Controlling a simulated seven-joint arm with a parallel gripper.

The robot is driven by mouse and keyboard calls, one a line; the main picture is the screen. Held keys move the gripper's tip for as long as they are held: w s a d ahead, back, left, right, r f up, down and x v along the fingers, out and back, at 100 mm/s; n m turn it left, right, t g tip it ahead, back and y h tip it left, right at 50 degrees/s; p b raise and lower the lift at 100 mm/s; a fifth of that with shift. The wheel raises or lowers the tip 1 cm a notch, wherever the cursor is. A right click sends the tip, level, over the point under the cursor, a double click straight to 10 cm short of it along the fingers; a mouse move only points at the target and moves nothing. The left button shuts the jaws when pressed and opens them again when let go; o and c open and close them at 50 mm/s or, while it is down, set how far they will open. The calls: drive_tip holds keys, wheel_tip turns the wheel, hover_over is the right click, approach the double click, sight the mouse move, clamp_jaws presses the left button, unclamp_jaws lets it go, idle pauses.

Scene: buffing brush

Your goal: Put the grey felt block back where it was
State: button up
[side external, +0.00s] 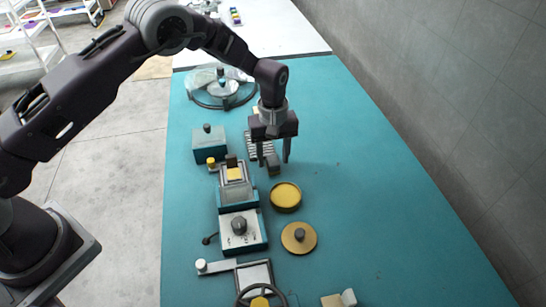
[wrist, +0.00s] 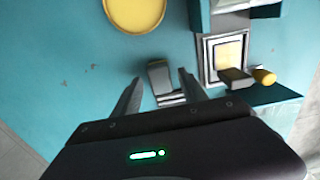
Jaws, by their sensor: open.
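A small grey block (side external: 273,166), which looks like the felt block, stands on the teal table top at the near end of a ribbed rack. In the wrist view the grey block (wrist: 159,77) shows between my fingertips, with a gap on either side. My gripper (side external: 274,163) points down, its fingers spread and empty over the block. In the wrist view my gripper (wrist: 160,76) is also open. I cannot tell how far the fingertips are above the table. The ribbed rack (side external: 257,149) is partly hidden behind my gripper.
A teal device with a framed yellow pad (side external: 235,174) and a dark block (side external: 231,160) is left of my gripper. A round yellow dish (side external: 286,196) and a tan disc (side external: 299,238) are nearer the camera. A lidded teal box (side external: 209,144) stands left. The table's right side is clear.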

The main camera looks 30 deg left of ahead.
wheel_tip(320, 180, up, 12)
wheel_tip(320, 180, up, 11)
drive_tip(key=m+t, duration=0.1)
hover_over(273, 160)
drive_tip(key=s+a, duration=0.3)
drive_tip(key=s, duration=0.1)
drive_tip(key=s+a+r+m+t+h, duration=0.1)
drive_tip(key=s+a+r+m+t, duration=0.2)
drive_tip(key=s+r, duration=0.6)
drive_tip(key=s+a+m, duration=0.2)
drive_tip(key=s, duration=0.8)
drive_tip(key=s+a+f+m+t+y, duration=0.1)
drive_tip(key=s+a+m, duration=0.1)
drive_tip(key=s, duration=0.9)
drive_tip(key=shift+a+f+m+t, duration=0.25)
drive_tip(key=shift+f+m+t, duration=0.05)
drive_tip(key=shift+m, duration=0.2)
